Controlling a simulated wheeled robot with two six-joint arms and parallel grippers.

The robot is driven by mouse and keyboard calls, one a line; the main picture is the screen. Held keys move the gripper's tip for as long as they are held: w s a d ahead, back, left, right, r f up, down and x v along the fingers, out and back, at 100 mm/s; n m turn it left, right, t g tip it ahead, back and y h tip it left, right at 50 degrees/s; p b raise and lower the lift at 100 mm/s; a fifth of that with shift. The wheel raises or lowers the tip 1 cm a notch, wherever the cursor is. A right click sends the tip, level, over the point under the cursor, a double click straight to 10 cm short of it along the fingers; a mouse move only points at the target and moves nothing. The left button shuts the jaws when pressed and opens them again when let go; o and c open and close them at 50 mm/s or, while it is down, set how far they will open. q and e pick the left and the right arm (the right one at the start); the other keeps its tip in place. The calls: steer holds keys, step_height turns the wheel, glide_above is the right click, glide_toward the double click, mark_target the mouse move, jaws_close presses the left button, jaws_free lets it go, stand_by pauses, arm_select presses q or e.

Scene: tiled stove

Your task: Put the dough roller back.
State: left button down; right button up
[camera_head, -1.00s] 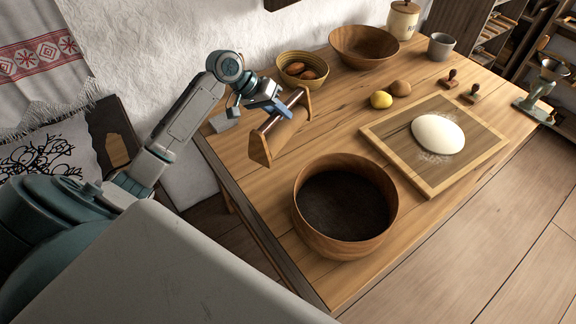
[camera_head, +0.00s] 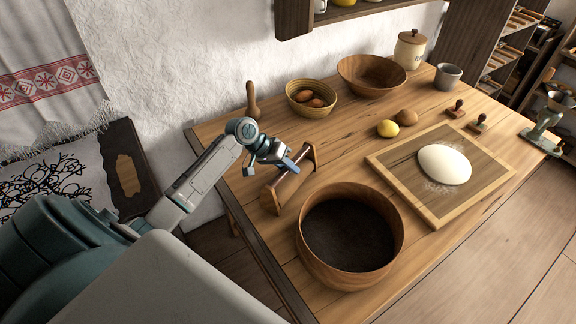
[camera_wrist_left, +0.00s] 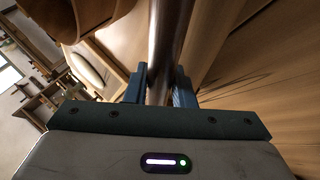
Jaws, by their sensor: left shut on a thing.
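The dough roller (camera_head: 288,187) is a wooden cylinder between two wooden end plates, with a dark bar across the top. My left gripper (camera_head: 285,165) is shut on that bar, left of the large bowl. In the left wrist view the dark bar (camera_wrist_left: 168,40) runs between the blue fingers of my left gripper (camera_wrist_left: 158,85). The roller is over the left part of the wooden table (camera_head: 335,150), low and close to the top. I cannot tell if it touches. My right gripper is not in view.
A large dark-lined wooden bowl (camera_head: 350,270) stands just right of the roller. A small bowl with brown items (camera_head: 311,110), a wooden pestle-like thing (camera_head: 252,103) and another bowl (camera_head: 371,88) are behind. A board (camera_head: 410,190) with dough (camera_head: 444,165) lies at right.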

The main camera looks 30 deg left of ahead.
arm_select(q)
steer(key=shift+s+d+f, duration=0.1)
steer(key=shift+f, duration=0.1)
steer(key=shift+s+f, duration=0.1)
steer(key=shift+f, duration=0.15)
steer(key=c, duration=1.2)
jaws_free()
steer(key=shift+s+f, duration=0.15)
steer(key=shift+f, duration=0.05)
steer(key=shift+c, duration=0.2)
steer(key=shift+r, duration=0.6)
steer(key=b+v, duration=0.2)
steer(key=v, duration=1)
steer(key=shift+w+b, duration=0.25)
steer(key=shift+b, duration=0.15)
